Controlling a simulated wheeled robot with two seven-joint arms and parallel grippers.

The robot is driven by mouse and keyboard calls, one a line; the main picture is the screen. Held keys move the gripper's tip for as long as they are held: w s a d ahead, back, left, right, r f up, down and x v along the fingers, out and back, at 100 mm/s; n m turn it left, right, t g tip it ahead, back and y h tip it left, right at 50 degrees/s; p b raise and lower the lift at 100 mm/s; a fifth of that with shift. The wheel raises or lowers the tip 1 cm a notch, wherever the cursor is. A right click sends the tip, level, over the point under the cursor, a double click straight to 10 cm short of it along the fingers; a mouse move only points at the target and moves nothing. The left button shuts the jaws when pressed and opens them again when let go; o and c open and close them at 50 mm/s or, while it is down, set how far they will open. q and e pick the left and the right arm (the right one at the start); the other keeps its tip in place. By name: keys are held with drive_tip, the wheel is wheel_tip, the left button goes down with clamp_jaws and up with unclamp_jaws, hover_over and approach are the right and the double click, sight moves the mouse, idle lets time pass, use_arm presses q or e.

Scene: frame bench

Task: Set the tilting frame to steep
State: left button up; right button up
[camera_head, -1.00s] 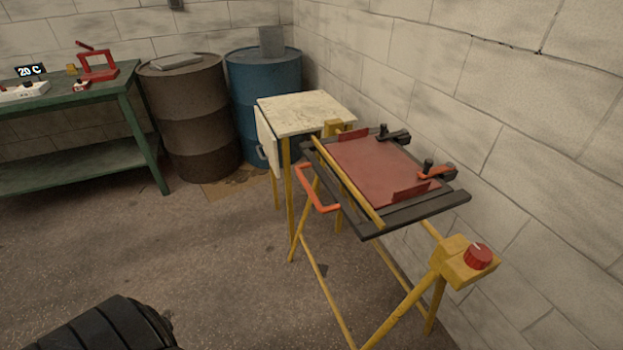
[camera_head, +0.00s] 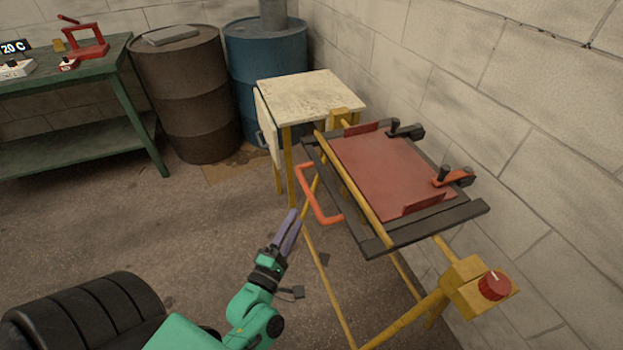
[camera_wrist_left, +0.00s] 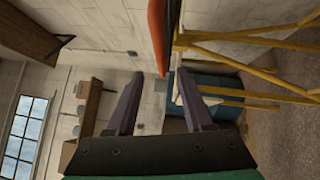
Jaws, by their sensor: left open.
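The tilting frame (camera_head: 372,245) is a dark frame on yellow legs, with a red panel (camera_head: 385,170) lying near flat in it. An orange-red handle (camera_head: 312,193) sticks out from its left side. A red knob (camera_head: 495,286) sits on a yellow block at the frame's near right end. My left gripper (camera_head: 290,228) is open and empty, just below and left of the handle, apart from it. In the left wrist view the gripper's two fingers (camera_wrist_left: 157,100) are spread, with the handle (camera_wrist_left: 157,35) ahead of them. My right gripper is in no view.
A pale-topped stand (camera_head: 308,95) is behind the frame. Brown (camera_head: 187,95) and blue (camera_head: 262,75) drums stand at the back. A green bench (camera_head: 75,83) is at left, black tyres (camera_head: 95,310) at lower left. The block wall is close on the right.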

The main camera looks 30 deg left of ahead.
sight(308, 195)
use_arm(q)
drive_tip(key=w, duration=0.2)
drive_tip(key=w+r, duration=0.1)
drive_tip(key=w, duration=0.1)
drive_tip(key=shift+w+a+r+p, duration=0.1)
drive_tip(key=shift+w+p, duration=0.15)
drive_tip(key=shift+p, duration=0.15)
drive_tip(key=w, duration=0.8)
drive_tip(key=shift+a+r+p, duration=0.2)
drive_tip(key=shift+a+p, duration=0.1)
drive_tip(key=shift+p, duration=0.1)
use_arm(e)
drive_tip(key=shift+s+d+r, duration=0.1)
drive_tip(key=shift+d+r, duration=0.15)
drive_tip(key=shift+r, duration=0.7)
use_arm(q)
drive_tip(key=shift+c, duration=0.4)
drive_tip(key=shift+w, duration=0.15)
clamp_jaws()
drive_tip(key=shift+r, duration=0.1)
